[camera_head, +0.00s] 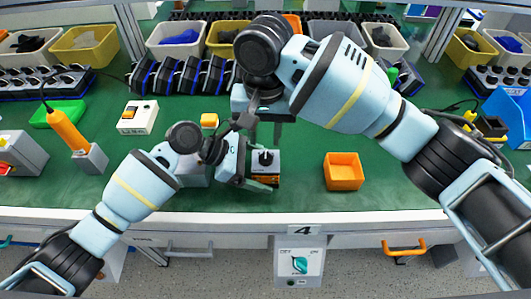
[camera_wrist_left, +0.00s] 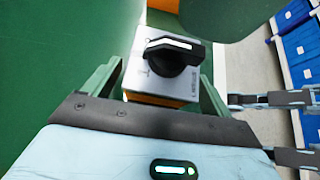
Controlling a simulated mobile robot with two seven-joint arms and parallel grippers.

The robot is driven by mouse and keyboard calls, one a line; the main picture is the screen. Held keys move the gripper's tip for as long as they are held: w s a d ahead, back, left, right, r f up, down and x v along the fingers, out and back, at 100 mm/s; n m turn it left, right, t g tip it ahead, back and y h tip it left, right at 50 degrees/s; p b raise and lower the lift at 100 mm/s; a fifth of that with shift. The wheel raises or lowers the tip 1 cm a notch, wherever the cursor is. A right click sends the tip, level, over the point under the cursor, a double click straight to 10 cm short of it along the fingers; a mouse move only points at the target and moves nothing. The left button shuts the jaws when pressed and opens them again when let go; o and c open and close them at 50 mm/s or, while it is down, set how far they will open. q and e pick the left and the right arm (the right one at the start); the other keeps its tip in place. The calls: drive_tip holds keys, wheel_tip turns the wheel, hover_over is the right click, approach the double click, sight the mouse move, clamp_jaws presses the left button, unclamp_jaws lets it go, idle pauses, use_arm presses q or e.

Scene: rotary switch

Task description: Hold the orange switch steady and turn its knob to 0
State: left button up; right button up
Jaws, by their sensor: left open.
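The switch box (camera_head: 266,172), white on top with an orange lower part, stands near the table's front edge. Its black knob (camera_head: 265,157) also shows in the left wrist view (camera_wrist_left: 172,55); its white pointer line lies nearly crosswise there. Small markings on the top face are too small to read surely. My left gripper (camera_wrist_left: 160,88) is open, with one finger on each side of the switch box; whether they touch it I cannot tell. My right gripper (camera_head: 265,132) is above and behind the switch, pointing down, its fingers apart and empty.
An empty orange bin (camera_head: 343,172) stands right of the switch. An orange-handled device (camera_head: 68,132) stands further left. Bins line the back. Green table right of the orange bin is clear.

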use_arm(q)
drive_tip(key=shift+a, duration=0.15)
drive_tip(key=v, duration=1.1)
drive_tip(key=shift+a+r, duration=0.3)
